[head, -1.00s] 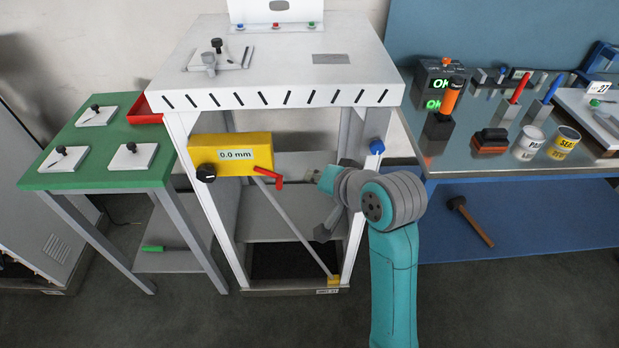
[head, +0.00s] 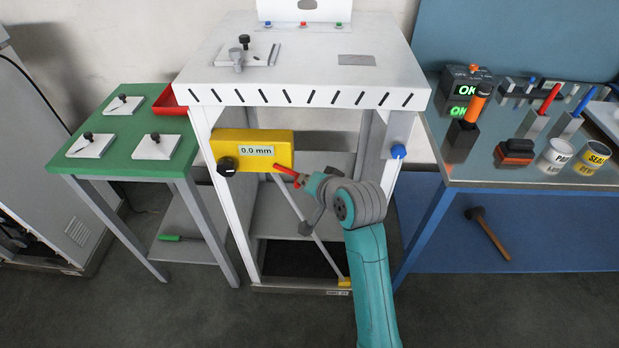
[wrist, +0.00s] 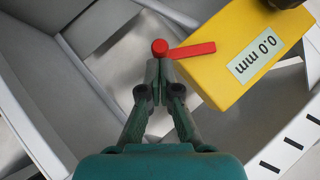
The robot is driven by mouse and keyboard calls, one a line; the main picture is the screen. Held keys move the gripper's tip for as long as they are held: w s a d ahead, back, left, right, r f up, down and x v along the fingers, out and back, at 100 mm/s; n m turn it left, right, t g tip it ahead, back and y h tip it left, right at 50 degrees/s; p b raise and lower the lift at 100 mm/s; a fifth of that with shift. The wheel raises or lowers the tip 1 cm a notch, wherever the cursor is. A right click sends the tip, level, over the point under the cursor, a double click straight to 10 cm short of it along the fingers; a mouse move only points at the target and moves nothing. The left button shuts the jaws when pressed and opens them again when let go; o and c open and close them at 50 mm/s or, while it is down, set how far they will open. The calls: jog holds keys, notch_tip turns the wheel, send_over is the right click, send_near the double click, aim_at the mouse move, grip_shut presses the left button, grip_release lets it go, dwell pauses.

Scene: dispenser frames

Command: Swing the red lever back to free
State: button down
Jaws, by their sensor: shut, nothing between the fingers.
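The red lever (head: 284,169) sticks out from the lower right of a yellow box (head: 238,148) with a "0.0 mm" display and slopes down to the right. In the wrist view the lever (wrist: 195,50) runs from the yellow box (wrist: 232,65) to a round red end just ahead of my fingertips. My gripper (wrist: 158,64) is shut with nothing held, its tips at that end; I cannot tell whether they touch it. In the head view my gripper (head: 305,181) is at the lever's lower right end, and my wrist partly hides the fingers.
The yellow box is on a white frame stand (head: 300,76), with a thin diagonal rod below it. A black knob (head: 226,166) is on the box's left. A blue knob (head: 398,151) is on the right post. A green table (head: 130,154) stands left, a workbench right.

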jog(key=shift+f, duration=0.2)
notch_tip(320, 180, down, 5)
jog(key=a+m+t+y, duration=0.2)
jog(key=a+m+y, duration=0.1)
jog(key=m+y, duration=0.1)
jog(key=shift+f+y, duration=0.15)
jog(key=shift+y, duration=0.55)
jog(key=shift+d, duration=0.1)
